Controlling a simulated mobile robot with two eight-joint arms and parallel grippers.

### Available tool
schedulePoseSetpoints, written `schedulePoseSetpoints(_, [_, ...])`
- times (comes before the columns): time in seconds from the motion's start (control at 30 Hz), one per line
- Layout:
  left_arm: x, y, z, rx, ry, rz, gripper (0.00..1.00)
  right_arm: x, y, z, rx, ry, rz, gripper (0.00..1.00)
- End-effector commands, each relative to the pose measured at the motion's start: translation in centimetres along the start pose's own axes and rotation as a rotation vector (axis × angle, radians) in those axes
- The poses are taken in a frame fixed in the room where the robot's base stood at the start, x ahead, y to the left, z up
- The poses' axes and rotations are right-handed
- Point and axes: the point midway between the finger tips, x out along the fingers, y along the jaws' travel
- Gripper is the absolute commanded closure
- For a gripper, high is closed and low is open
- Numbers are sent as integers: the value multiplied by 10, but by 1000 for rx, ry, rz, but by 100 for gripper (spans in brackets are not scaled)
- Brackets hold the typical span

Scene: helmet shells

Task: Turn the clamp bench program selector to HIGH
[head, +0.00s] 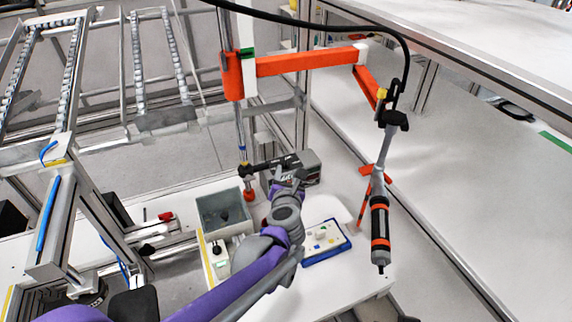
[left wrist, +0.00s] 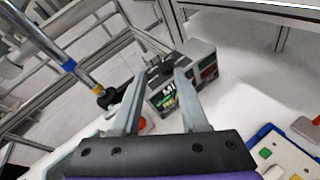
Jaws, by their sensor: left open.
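A grey box (head: 308,168) with dark, lettered faces stands at the back of the white bench. In the left wrist view the box (left wrist: 203,59) lies just beyond my fingers, with a dark knob-like part (left wrist: 158,72) near its left end. I cannot tell for sure that this part is the selector, nor read its setting. My left gripper (head: 287,180) is in front of the box, partly covering it. In the left wrist view the gripper (left wrist: 161,80) is open, with nothing between its fingers. My right gripper is out of view.
A grey bin (head: 222,212) stands left of my arm, and a blue-edged panel with coloured buttons (head: 325,240) lies to the right. A black-and-orange tool (head: 379,225) hangs from an orange arm (head: 305,61). A metal post (left wrist: 50,45) stands left of the box.

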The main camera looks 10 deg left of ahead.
Motion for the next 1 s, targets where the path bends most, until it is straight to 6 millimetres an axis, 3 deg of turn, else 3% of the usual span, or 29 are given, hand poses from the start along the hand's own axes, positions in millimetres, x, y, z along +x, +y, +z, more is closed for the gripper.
schedulePoseSetpoints(0.13, [-2,-2,-13,-246,84,-7,56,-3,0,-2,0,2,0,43])
schedulePoseSetpoints(0.33, [5,-4,-19,-326,114,-7,56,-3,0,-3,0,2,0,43])
schedulePoseSetpoints(0.8, [84,-6,-27,-320,111,-6,56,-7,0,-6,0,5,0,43])
schedulePoseSetpoints(1.0, [101,-7,-29,-320,111,-8,56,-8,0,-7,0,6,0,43])
